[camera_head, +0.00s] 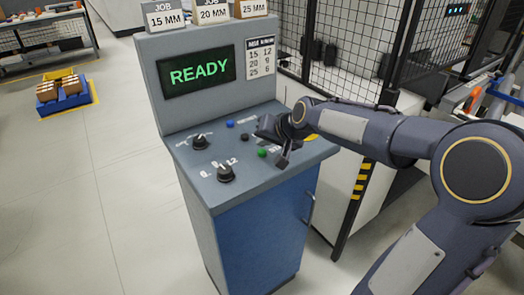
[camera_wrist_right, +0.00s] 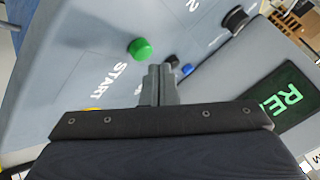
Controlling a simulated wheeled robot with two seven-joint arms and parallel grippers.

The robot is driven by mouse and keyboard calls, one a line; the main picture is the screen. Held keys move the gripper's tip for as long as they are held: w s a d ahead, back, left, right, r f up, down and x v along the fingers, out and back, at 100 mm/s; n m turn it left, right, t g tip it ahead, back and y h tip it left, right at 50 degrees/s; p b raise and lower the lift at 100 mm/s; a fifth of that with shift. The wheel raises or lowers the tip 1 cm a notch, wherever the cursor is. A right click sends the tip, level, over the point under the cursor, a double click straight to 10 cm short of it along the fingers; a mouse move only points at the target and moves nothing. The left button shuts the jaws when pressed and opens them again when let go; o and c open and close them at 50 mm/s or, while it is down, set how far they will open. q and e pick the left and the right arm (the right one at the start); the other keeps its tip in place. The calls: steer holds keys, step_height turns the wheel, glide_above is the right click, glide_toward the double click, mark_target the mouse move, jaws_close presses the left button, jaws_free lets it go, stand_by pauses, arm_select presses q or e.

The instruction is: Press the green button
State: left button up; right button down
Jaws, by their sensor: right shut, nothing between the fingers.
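The green button (camera_head: 262,153) sits on the sloped top of the grey control console (camera_head: 190,185), near its right side. In the right wrist view the green button (camera_wrist_right: 140,48) is a round raised cap beside the word START. My right gripper (camera_head: 284,160) is above the panel, just right of the button in the head view. In the right wrist view its fingers (camera_wrist_right: 160,72) are together and empty, with the button just beyond and left of their tips. I see no contact. My left gripper is not in view.
A blue button (camera_head: 230,124) and two black knobs (camera_head: 200,142) (camera_head: 225,173) are on the same panel. The screen (camera_head: 199,73) reads READY. A wire-mesh fence (camera_head: 345,45) stands behind to the right. Open floor (camera_head: 60,190) lies left of the console.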

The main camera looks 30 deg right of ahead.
steer(key=shift+f, duration=0.15)
steer(key=shift+f+b, duration=0.3)
steer(key=shift+b, duration=0.1)
